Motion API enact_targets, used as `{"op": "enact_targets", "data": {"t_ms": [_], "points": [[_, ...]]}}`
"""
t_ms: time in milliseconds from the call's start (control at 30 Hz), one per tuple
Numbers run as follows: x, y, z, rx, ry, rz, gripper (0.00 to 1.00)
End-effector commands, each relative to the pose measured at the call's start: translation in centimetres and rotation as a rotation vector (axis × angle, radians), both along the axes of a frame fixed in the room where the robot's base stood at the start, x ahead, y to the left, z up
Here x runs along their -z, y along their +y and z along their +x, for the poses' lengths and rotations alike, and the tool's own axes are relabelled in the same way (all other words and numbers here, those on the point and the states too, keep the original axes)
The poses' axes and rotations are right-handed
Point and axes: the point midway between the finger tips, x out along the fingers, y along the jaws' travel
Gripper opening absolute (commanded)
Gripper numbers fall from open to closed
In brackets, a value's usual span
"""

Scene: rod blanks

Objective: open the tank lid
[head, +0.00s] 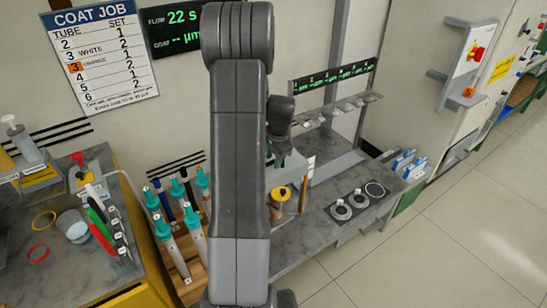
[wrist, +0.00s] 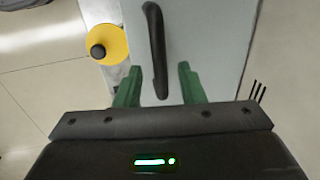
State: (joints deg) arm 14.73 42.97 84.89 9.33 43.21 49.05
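In the wrist view a black bar handle (wrist: 153,40) runs along a pale grey flat surface (wrist: 205,35), which looks like the tank lid. My gripper (wrist: 159,78) is open, with its two green fingers apart. The near end of the handle shows between the fingers; I cannot tell whether they touch it or how far above it they are. In the head view my gripper (head: 279,160) is over the bench behind my arm, which hides much of the lid and handle.
A yellow disc with a black knob (wrist: 98,51) is left of the lid; in the head view a yellow round piece (head: 281,194) sits on the bench. Round dials (head: 357,198) lie to the right. Teal-topped tubes (head: 180,190) stand left of my arm. Floor at right is clear.

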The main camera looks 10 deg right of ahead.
Motion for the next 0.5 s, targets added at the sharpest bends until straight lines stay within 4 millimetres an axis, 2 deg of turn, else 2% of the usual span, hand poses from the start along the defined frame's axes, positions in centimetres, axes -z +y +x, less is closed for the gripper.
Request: {"op": "enact_targets", "data": {"t_ms": [233, 400, 500], "points": [[0.07, 0.02, 0.02, 0.000, 0.000, 0.000, 0.36], [0.05, 0.02, 0.02, -0.001, 0.000, 0.000, 0.03], [0.05, 0.02, 0.02, -0.001, 0.000, 0.000, 0.00]]}}
